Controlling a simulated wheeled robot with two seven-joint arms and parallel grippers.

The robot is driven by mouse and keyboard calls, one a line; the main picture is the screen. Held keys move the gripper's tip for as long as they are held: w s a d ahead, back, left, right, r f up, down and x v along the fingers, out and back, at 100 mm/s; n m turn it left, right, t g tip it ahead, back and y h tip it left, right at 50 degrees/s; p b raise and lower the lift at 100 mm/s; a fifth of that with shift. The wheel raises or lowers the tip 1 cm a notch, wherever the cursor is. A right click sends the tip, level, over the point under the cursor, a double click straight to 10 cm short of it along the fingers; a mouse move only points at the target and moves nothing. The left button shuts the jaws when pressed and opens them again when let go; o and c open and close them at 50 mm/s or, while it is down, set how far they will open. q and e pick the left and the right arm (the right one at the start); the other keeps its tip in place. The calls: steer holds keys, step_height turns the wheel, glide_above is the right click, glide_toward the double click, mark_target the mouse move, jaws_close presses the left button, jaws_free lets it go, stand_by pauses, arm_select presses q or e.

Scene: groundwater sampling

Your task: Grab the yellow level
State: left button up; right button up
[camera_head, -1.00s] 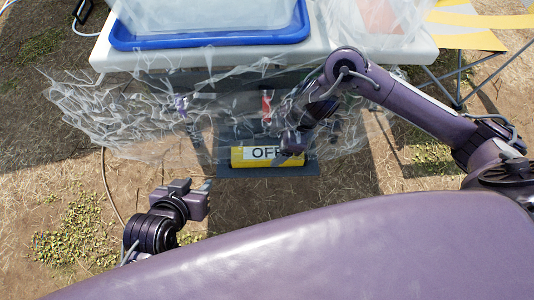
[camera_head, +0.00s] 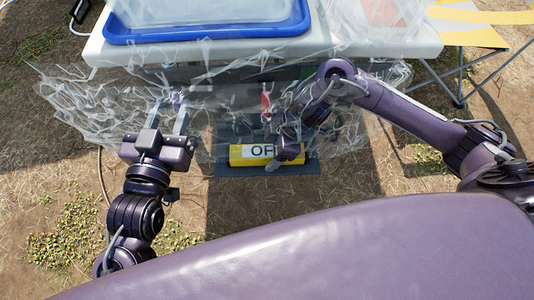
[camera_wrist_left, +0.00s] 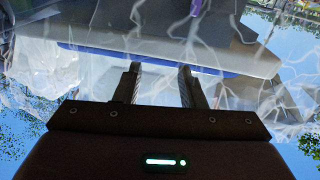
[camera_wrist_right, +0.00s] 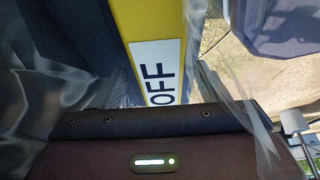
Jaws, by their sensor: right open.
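A yellow bar (camera_head: 238,156) with a white label reading OFF lies low at the centre of the head view, below the table; I take it as the yellow level. My right gripper (camera_head: 285,152) is at its right end and hides part of the label. In the right wrist view, the yellow bar (camera_wrist_right: 150,18) runs between the spread fingers of my right gripper (camera_wrist_right: 165,88). I cannot tell whether they touch it. My left gripper (camera_head: 167,114) points toward the table, left of the bar. Its fingers (camera_wrist_left: 158,84) are apart with nothing solid between them.
A clear, crumpled plastic sheet (camera_head: 80,112) hangs off the white table (camera_head: 420,45) around both grippers. A blue-rimmed tub (camera_head: 205,34) stands on the table. A small red part (camera_head: 265,103) shows above the bar. Straw-strewn ground lies left and right.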

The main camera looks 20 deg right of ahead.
steer(key=shift+a+f, duration=0.25)
steer(key=shift+f, duration=0.45)
steer(key=c, duration=1.2)
arm_select(q)
steer(key=r+t, duration=0.1)
steer(key=r, duration=0.1)
steer(key=r+t+h, duration=0.1)
steer(key=r, duration=0.2)
steer(key=shift+a+r+t, duration=0.2)
steer(key=shift+t, duration=0.2)
arm_select(e)
steer(key=shift+w, duration=0.1)
arm_select(q)
steer(key=shift+f, duration=0.1)
arm_select(e)
steer(key=shift+r, duration=0.15)
